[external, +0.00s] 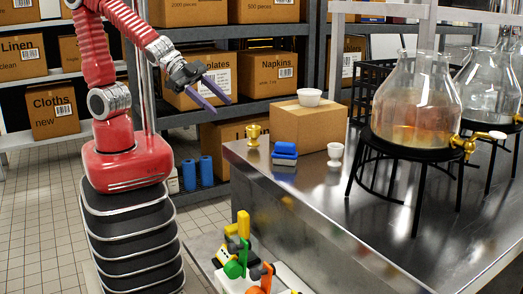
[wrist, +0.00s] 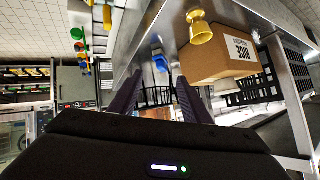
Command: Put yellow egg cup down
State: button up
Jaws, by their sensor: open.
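The yellow egg cup (external: 253,134) is shiny gold and stands upright near the back left corner of the steel table. It also shows in the wrist view (wrist: 200,29), at the top, off to the right of my fingers. My gripper (external: 221,105) is open, with two long purple fingers and nothing between them. In the external view it is up and to the left of the egg cup, apart from it. The fingers also show in the wrist view (wrist: 159,76).
The steel table (external: 383,222) holds a cardboard box (external: 304,126) with a white bowl (external: 309,97) on top, a blue brush-like item (external: 285,149), a white egg cup (external: 335,154) and glass dispensers (external: 415,95) on black stands. Bright coloured items (external: 240,258) stand at the front.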

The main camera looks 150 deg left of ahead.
jog(key=s+d+r+m+g+h, duration=0.1)
jog(key=s+d+h, duration=0.2)
jog(key=d, duration=1)
jog(key=s+d+r+m+g+h, duration=0.1)
jog(key=s+d+g+h, duration=0.1)
jog(key=s+d, duration=0.5)
jog(key=d+h, duration=0.1)
jog(key=d, duration=0.5)
jog(key=shift+s+r+m, duration=0.25)
jog(key=shift+s+m, duration=0.15)
